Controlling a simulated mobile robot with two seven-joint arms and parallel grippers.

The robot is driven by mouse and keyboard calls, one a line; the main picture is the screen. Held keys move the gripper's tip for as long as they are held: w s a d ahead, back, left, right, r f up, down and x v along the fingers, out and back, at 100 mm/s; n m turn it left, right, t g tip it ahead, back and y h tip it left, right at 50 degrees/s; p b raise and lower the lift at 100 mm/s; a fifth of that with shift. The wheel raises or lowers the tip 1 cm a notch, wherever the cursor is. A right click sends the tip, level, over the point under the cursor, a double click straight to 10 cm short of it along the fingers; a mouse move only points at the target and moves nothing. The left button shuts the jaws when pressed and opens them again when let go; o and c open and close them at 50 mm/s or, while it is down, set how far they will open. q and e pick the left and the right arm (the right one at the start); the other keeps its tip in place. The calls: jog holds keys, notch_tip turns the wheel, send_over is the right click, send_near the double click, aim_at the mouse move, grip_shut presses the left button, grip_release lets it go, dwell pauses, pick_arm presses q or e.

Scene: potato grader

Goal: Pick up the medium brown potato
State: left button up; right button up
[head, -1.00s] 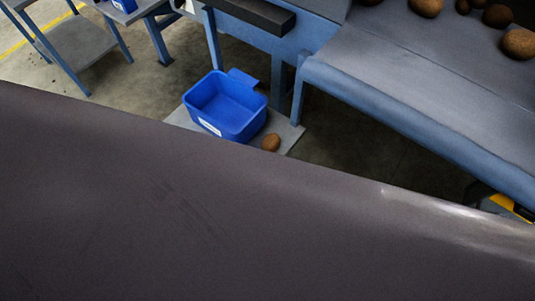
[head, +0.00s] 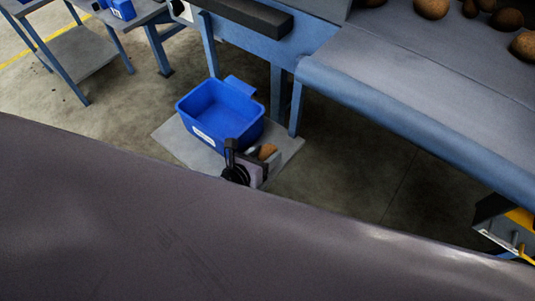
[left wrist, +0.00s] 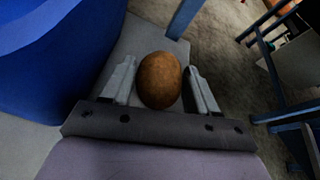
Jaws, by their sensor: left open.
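A brown potato (head: 267,151) lies on the grey board beside the blue bin; it is partly covered by my gripper in the head view. In the left wrist view the potato (left wrist: 160,80) sits between the two fingers, with a small gap on each side. My left gripper (left wrist: 160,88) is open around it. It also shows in the head view (head: 258,156), low over the board. My right gripper is in neither view.
The blue bin (head: 214,134) stands on the grey board (head: 174,139), close to the left of the gripper. The grader's sloped conveyor (head: 410,80) with several potatoes (head: 431,8) is at the upper right. A shelf table (head: 80,58) stands at the upper left.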

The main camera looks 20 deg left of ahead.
pick_arm(q)
jog(key=shift+c, duration=0.3)
jog(key=c, duration=0.6)
jog(key=shift+c, duration=0.2)
